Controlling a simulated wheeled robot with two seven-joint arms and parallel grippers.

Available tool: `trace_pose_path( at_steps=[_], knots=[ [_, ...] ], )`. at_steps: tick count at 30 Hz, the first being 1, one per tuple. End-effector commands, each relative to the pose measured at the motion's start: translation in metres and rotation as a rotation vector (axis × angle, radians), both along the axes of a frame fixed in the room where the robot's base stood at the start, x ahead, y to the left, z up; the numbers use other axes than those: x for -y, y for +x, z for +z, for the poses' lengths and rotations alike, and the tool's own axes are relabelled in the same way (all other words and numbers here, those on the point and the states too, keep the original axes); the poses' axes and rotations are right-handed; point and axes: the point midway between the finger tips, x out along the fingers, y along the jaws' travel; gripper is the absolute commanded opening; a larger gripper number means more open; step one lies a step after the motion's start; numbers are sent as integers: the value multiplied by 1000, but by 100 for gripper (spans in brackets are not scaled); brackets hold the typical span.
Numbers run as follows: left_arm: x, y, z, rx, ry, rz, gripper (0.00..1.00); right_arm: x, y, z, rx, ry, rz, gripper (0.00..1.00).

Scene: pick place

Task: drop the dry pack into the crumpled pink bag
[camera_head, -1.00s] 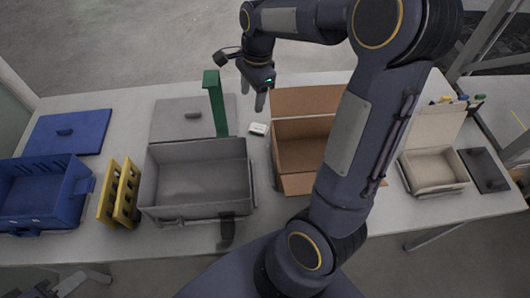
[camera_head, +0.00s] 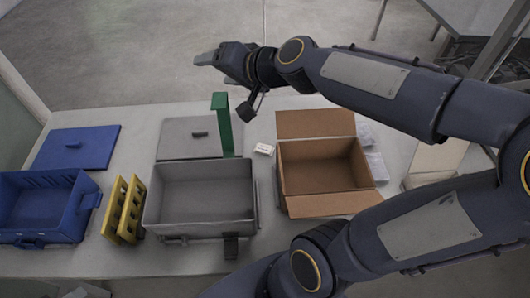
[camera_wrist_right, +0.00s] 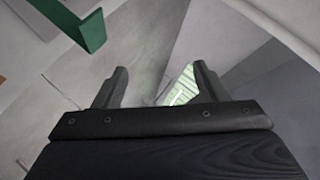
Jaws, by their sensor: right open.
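My right gripper (camera_head: 210,65) is high above the far side of the table, pointing left. In the right wrist view its two fingers (camera_wrist_right: 155,80) are apart with nothing held between them. A small white block or pack (camera_head: 264,149) lies on the table between the grey crate and the cardboard box; I cannot tell whether it is the dry pack. Pale, clear-looking packs (camera_head: 375,166) lie just right of the cardboard box. I see no crumpled pink bag. My left gripper is not in view.
On the table (camera_head: 100,262) stand a blue crate (camera_head: 85,218), yellow holder (camera_head: 124,210), grey crate (camera_head: 200,232), open cardboard box (camera_head: 330,204) and a partly hidden pale box (camera_head: 432,165). Blue (camera_head: 75,155) and grey (camera_head: 190,150) lids lie behind. A green post (camera_head: 222,125) rises behind the grey crate.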

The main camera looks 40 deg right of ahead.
Motion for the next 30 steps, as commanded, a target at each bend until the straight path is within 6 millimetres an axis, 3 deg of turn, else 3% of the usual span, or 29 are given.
trace_pose_path(
  at_steps=[1, 3, 5, 8, 10, 12, 14, 15, 19, 21, 24, 30],
  knots=[
    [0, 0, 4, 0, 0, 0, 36, 18, 43, 12, 33, 79, -120, 66],
    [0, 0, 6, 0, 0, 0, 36, 50, 92, 19, 71, 186, -308, 66],
    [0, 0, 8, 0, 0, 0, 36, 80, 128, 13, 80, 269, -485, 66],
    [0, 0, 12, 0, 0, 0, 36, 132, 170, -23, 36, 386, -801, 66],
    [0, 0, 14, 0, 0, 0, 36, 162, 183, -66, -39, 448, -1030, 66],
    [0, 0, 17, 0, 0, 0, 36, 182, 184, -118, -152, 489, -1253, 66],
    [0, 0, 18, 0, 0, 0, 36, 190, 176, -163, -270, 509, -1432, 66],
    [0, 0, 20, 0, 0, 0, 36, 190, 168, -193, -359, 513, -1541, 66],
    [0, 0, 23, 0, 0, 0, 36, 173, 132, -269, -658, 494, -1816, 66],
    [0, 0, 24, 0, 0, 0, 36, 159, 115, -296, -803, 473, -1912, 66],
    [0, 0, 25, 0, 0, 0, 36, 141, 96, -319, -962, 445, -1998, 66],
    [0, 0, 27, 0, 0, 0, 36, 129, 81, -337, -1079, 418, -2048, 66]
  ],
)
